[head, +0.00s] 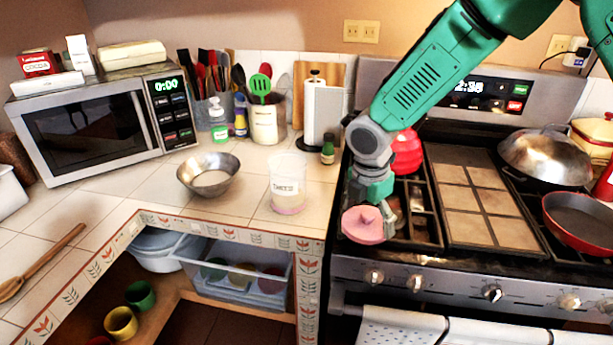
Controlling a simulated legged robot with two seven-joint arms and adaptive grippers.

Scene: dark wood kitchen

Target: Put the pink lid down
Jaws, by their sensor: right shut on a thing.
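The pink lid (364,225) is round with a small knob on top. It is held up by my right gripper (385,212) in front of the stove's left side, near the counter's right edge. The gripper is shut on the lid; its fingers are partly hidden behind the lid. A clear labelled canister (287,184) with something pinkish at its bottom stands on the tiled counter, left of the lid, with no lid on it. My left gripper is not in view.
The tiled counter (130,198) has free room around a metal bowl (208,174). A green-capped bottle (328,148) stands behind the canister. The stove (440,262) holds a red kettle (406,152), a wok (545,155) and a red pan (580,222). A wooden spoon (45,260) lies at left.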

